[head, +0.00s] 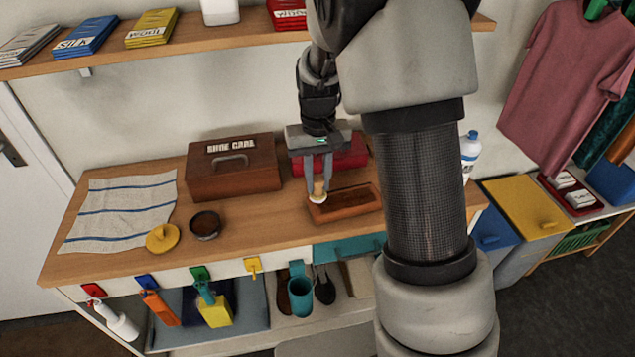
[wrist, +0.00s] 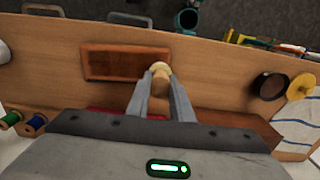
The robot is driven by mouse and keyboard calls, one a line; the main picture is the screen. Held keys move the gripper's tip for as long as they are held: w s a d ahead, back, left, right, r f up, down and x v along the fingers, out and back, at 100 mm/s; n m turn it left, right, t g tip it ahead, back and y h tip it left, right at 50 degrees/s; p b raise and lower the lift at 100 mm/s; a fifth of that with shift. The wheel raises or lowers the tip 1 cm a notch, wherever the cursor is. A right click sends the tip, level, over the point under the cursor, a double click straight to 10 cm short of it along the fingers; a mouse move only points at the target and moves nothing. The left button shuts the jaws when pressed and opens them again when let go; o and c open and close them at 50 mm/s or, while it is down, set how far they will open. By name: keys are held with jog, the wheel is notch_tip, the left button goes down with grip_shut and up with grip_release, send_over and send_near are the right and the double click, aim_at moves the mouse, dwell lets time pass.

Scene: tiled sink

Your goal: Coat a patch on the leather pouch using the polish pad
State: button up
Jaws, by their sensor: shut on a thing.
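The leather pouch (head: 350,203) is a flat brown rectangle lying on the wooden counter; it also shows in the wrist view (wrist: 115,63). My gripper (head: 319,181) points down at the pouch's left end in the head view. Its two fingers are shut on the polish pad (head: 318,195), which has a tan handle and a pale round head. In the wrist view the pad (wrist: 160,70) is between the fingertips, at the pouch's right end. I cannot tell whether the pad touches the pouch. An open round tin with dark contents (head: 205,225) stands to the left.
A yellow lid (head: 162,237) and a striped cloth (head: 120,210) lie left of the tin. A brown shoe care box (head: 233,168) and a red box (head: 345,155) stand behind. A white bottle (head: 469,150) is at the right. Counter between tin and pouch is clear.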

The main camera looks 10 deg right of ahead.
jog(key=shift+r+p, duration=1.5)
jog(key=shift+r, duration=0.9)
jog(key=shift+a, duration=0.15)
